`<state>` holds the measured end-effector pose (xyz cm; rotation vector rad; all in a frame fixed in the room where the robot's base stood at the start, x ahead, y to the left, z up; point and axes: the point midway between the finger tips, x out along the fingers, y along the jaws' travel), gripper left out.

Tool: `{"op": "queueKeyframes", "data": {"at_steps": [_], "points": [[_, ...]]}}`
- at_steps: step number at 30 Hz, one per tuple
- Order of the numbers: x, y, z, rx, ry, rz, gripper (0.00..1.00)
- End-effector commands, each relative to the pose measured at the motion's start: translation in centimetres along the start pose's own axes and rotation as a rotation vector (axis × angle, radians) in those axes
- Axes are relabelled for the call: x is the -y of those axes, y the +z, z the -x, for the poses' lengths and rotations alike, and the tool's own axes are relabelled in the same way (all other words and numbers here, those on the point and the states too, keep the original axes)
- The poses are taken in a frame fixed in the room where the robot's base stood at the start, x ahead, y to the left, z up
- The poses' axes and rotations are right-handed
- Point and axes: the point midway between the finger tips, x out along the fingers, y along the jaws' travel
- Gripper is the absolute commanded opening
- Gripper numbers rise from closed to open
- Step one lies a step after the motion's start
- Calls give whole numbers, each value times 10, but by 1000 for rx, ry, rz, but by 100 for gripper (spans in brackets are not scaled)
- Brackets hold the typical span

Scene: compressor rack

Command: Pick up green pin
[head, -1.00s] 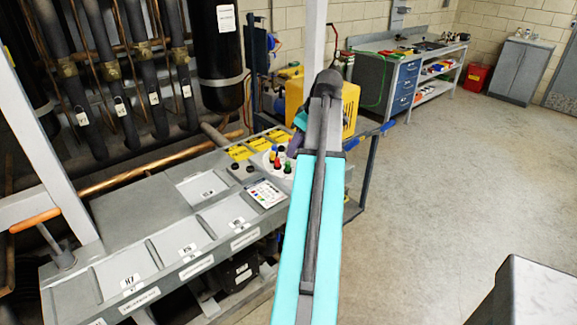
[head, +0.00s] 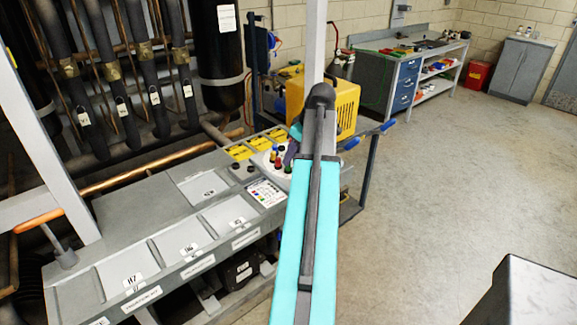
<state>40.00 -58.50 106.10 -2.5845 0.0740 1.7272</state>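The green pin (head: 288,168) stands on a round white plate at the right end of the grey bench, just left of my arm. A red pin (head: 277,163) stands to its left, with dark and blue pins close behind. My gripper (head: 290,155) is a small dark shape at the end of my teal arm, over the pin plate and close to the green pin. My arm hides much of it, so its fingers and any contact with the pin cannot be made out.
A label card (head: 265,193) and yellow tags (head: 240,152) lie by the pins. A yellow machine (head: 345,107) stands just behind my arm. An orange-handled tool (head: 40,222) stands at the bench's left. The floor at right is open.

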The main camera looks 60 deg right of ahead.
Motion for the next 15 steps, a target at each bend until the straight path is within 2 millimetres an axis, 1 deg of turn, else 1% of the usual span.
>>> {"op": "queueKeyframes", "data": {"at_steps": [9, 15], "points": [[0, -1, -27, 1, -1, -1, 38], [0, -1, -35, 0, 1, -1, 38]]}}
